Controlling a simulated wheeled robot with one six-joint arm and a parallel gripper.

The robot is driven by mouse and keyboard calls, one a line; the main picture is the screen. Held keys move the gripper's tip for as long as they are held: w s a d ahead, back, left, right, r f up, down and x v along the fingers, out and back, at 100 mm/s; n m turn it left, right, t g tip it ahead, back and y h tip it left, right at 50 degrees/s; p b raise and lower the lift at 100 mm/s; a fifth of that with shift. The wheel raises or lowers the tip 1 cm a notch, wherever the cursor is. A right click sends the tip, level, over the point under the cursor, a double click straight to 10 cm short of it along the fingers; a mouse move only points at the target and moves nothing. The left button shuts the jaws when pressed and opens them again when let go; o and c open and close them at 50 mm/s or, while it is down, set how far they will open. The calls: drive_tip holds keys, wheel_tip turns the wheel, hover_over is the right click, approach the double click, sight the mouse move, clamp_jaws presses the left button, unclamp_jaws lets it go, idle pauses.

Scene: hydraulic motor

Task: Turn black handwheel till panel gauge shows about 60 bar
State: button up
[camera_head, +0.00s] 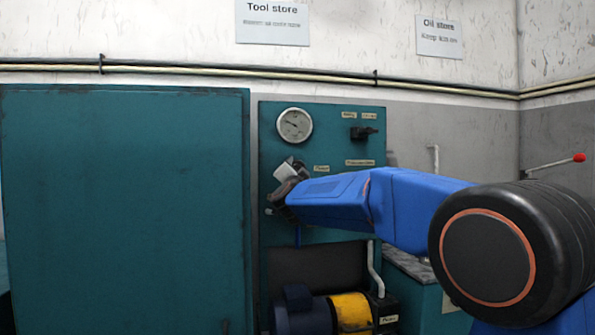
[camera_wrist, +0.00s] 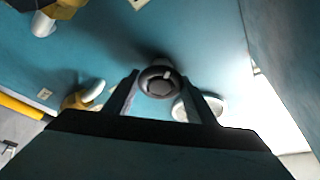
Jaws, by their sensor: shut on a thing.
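The black handwheel (camera_wrist: 160,82) is in the middle of the wrist view, a round wheel with a dark hub and a light mark on its rim. My gripper (camera_wrist: 161,84) has one finger on each side of it and is shut on it. In the head view my gripper (camera_head: 284,183) is at the teal panel (camera_head: 340,220), below the gauge, and the handwheel is hidden there. The round white panel gauge (camera_head: 295,125) is at the panel's upper left. Its dark needle points left and slightly up; the scale numbers are too small to read.
A large teal cabinet (camera_head: 125,210) stands left of the panel. A black valve handle (camera_head: 363,132) is at the panel's upper right. A motor with a yellow section (camera_head: 351,311) sits below. A red-tipped lever (camera_head: 579,157) is at far right. In the wrist view, pale round fittings are partly hidden by the right finger.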

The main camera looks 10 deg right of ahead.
drive_tip(key=o, duration=1)
drive_tip(key=shift+o, duration=0.2)
drive_tip(key=v, duration=1.7)
drive_tip(key=shift+s, duration=0.2)
drive_tip(key=shift+f, duration=0.15)
